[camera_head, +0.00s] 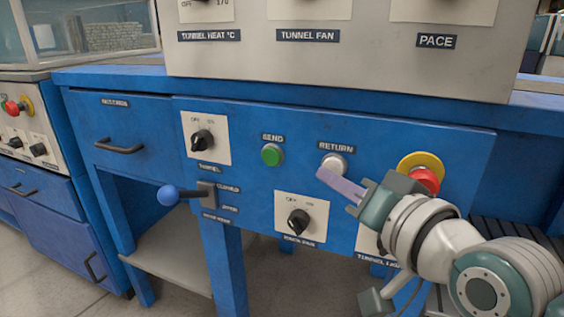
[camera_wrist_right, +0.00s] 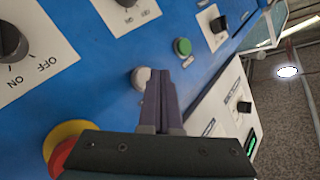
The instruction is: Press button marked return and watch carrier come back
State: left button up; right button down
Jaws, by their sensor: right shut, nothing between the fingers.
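The white button under the RETURN label (camera_head: 336,148) is the return button (camera_head: 334,161), set in the blue panel (camera_head: 255,185). My right gripper (camera_head: 322,173) is shut and empty, with its fingertips at the lower left of this button in the head view. In the right wrist view the return button (camera_wrist_right: 141,77) shows just left of the shut fingers (camera_wrist_right: 160,75). I cannot tell whether the fingertips touch it. The carrier is not identifiable in either view. My left gripper is not in view.
A green SEND button (camera_head: 272,155) is left of the return button. A red emergency stop (camera_head: 425,180) on a yellow ring sits behind my right gripper. Rotary switches (camera_head: 299,222) and a blue-knobbed lever (camera_head: 169,195) are nearby on the panel.

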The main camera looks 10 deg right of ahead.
jog(key=shift+w, duration=0.1)
jog(key=shift+w+d, duration=0.25)
dwell(0.4)
